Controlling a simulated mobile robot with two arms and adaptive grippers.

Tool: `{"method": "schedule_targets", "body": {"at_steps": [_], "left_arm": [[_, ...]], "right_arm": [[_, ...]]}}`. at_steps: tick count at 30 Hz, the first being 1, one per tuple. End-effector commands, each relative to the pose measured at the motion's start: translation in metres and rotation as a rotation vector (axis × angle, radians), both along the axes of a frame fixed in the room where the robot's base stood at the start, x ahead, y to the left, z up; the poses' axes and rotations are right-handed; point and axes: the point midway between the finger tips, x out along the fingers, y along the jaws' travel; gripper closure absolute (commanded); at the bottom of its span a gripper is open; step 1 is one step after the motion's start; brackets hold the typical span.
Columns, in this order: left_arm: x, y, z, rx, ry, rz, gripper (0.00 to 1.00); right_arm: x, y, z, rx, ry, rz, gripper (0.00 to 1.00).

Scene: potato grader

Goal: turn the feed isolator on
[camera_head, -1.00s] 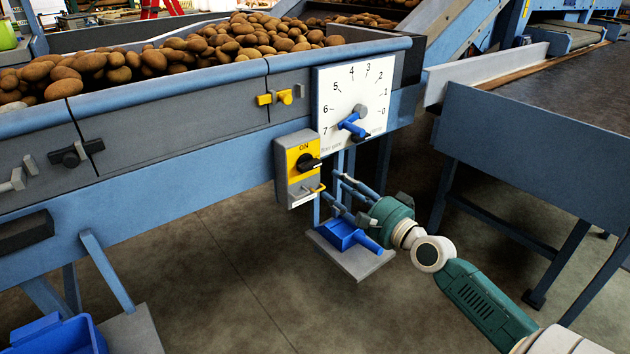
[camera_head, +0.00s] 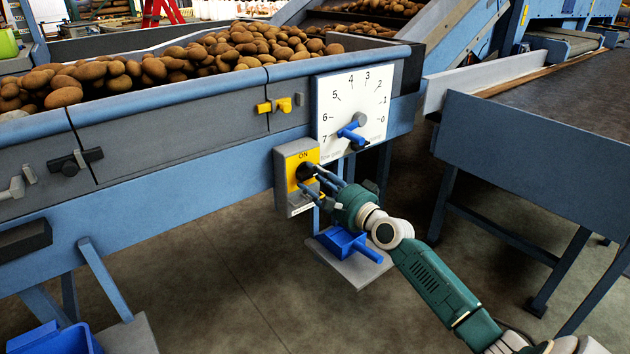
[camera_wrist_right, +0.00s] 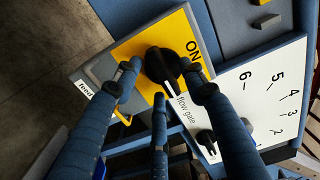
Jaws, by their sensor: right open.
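The feed isolator is a grey box (camera_head: 283,183) with a yellow face and a black rotary knob (camera_head: 304,171), below the edge of the potato hopper. In the right wrist view, the black knob (camera_wrist_right: 163,66) lies between the tips of my open right gripper (camera_wrist_right: 163,85), under the printed word ON. A small "feed" label (camera_wrist_right: 84,89) sits at the box's edge. In the head view, my right gripper (camera_head: 315,181) reaches the box from the lower right, its fingers around the knob's front; contact is unclear. My left gripper is not in view.
A white flow gate dial (camera_head: 350,100) with a blue handle (camera_head: 351,134) is just right of and above the box. A blue scoop-like item (camera_head: 342,242) rests on a grey foot plate below. The hopper (camera_head: 180,83) holds many potatoes.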

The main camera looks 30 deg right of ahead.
Motion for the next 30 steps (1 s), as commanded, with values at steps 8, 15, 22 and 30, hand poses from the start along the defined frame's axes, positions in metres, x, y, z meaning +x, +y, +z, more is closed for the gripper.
{"method": "schedule_targets", "body": {"at_steps": [8, 15, 22, 30], "left_arm": [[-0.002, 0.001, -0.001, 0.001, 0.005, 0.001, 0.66], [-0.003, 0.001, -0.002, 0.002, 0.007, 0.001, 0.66], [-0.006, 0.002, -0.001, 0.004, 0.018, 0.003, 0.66], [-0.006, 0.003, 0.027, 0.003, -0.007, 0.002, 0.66]], "right_arm": [[0.0, 0.0, 0.0, 0.0, 0.0, 0.0, 0.94], [0.0, 0.0, -0.001, -0.006, 0.001, 0.0, 1.0], [0.0, 0.0, -0.002, -0.075, -0.004, 0.001, 1.0], [0.0, -0.002, -0.002, -0.274, -0.02, 0.001, 1.0]]}}
